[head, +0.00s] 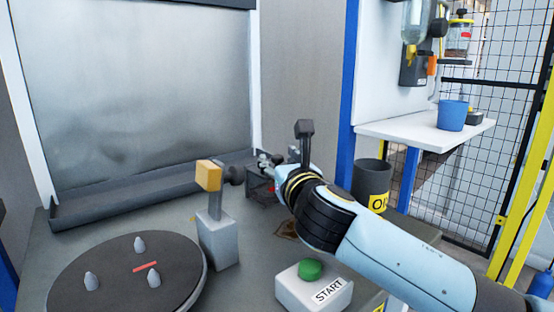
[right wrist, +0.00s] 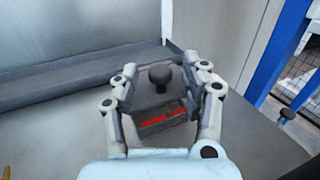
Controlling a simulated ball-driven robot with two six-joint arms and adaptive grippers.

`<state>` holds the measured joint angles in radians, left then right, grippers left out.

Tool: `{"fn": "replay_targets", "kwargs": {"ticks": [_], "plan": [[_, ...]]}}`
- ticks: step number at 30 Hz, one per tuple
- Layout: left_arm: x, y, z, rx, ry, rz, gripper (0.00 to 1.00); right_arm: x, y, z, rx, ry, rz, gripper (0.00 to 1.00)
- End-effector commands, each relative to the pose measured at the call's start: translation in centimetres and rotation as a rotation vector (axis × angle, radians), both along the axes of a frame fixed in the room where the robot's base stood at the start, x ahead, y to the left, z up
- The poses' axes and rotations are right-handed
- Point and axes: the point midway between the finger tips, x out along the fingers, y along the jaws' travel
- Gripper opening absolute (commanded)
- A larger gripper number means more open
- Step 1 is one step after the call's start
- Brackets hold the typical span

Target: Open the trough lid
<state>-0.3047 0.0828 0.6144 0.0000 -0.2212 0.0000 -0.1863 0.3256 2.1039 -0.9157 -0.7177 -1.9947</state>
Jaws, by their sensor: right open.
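A small dark box, seemingly the trough with its lid (right wrist: 150,103), lies between the fingers in the right wrist view. A round black knob (right wrist: 160,77) stands on it, and a red strip (right wrist: 163,119) marks its near face. The lid looks closed. In the head view the dark box (head: 262,188) is partly hidden by my right arm, and a black knob (head: 234,174) shows at its left. My right gripper (right wrist: 163,88) is open, one finger on each side of the knob, with gaps visible. It also shows in the head view (head: 268,161). My left gripper is out of view.
A round turntable (head: 110,290) with pegs is at the front left. A grey post with a yellow block (head: 208,176) stands left of the box. The green START button (head: 310,269) is in front. A metal panel with a ledge (head: 130,196) closes off the back.

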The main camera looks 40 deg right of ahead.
Motion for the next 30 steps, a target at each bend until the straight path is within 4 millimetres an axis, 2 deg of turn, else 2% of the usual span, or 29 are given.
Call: {"fn": "replay_targets", "kwargs": {"ticks": [5, 14, 24, 25, 30], "plan": [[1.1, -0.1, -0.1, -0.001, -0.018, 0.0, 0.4, 1.5, -0.8, 0.0, 0.0, 0.0, 0.0, 0.46], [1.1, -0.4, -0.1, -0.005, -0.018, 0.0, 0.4, 1.7, -0.9, -0.1, 0.001, 0.0, 0.0, 0.46], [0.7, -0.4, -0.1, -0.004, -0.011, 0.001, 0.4, 1.7, -0.9, -0.1, 0.001, 0.0, 0.0, 0.03], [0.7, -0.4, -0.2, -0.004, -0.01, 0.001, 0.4, 1.7, -0.9, -0.1, 0.001, 0.0, 0.0, 0.0], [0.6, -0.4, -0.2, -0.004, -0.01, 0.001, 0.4, 1.7, -0.9, -0.1, 0.003, 0.001, 0.0, 0.0]]}}
